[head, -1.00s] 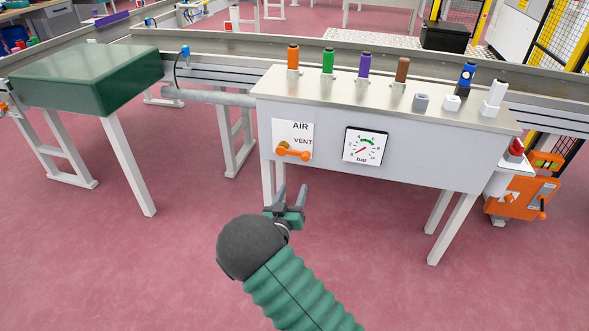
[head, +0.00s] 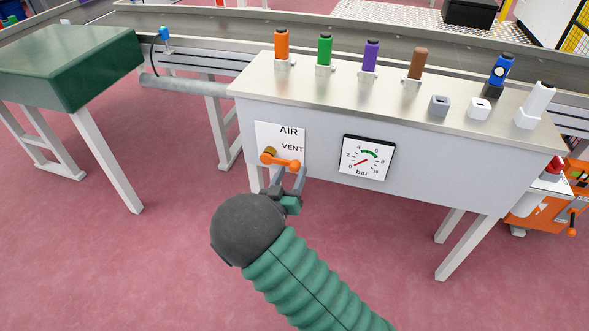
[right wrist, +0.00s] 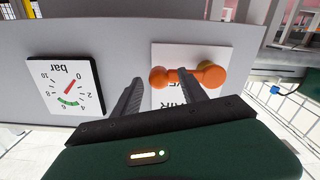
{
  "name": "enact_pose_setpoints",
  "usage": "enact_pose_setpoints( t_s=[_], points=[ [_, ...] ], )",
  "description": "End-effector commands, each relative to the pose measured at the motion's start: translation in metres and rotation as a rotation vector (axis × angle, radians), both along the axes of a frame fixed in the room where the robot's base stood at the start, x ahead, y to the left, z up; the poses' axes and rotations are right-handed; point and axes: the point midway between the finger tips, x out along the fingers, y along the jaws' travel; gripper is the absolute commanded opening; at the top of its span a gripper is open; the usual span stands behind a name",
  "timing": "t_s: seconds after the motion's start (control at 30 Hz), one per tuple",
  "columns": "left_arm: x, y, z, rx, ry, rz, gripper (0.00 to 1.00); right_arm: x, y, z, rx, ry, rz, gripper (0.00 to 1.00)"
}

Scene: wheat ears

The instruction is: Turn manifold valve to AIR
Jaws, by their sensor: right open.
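The manifold valve has an orange handle (head: 280,161) on a brass stem, on a white plate (head: 292,138) marked AIR above and VENT at right. The handle lies nearly level, its free end toward VENT. My right gripper (head: 284,178) is open and empty just below and in front of the handle. In the right wrist view the orange handle (right wrist: 184,76) shows beyond the open right gripper (right wrist: 158,80). Its smaller end appears between the fingers, and one finger overlaps its shaft; I cannot tell whether they touch. My left gripper is not in view.
A pressure gauge (head: 367,158) sits right of the valve, its red needle near 0. Several coloured bottles stand on the grey bench top (head: 330,88). A green box-shaped table (head: 70,62) stands at left. The floor below the bench front is clear.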

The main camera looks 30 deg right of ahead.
Motion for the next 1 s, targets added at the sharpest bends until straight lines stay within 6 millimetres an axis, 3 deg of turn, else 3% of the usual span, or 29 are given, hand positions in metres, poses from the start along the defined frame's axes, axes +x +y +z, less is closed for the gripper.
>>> enact_pose_setpoints(
  t_s=[0.13, 0.5, 1.0],
  points=[
    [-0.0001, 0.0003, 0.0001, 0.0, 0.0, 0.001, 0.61, 0.0002, -0.0026, -0.0018, 0.004, 0.0, 0.0, 0.47],
    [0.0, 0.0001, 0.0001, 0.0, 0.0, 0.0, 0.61, 0.0002, -0.0041, -0.0028, 0.006, 0.001, -0.002, 0.0],
    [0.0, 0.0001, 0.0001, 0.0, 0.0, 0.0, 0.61, 0.0001, -0.0027, -0.0032, 0.007, 0.002, 0.001, 0.0]
  ],
)
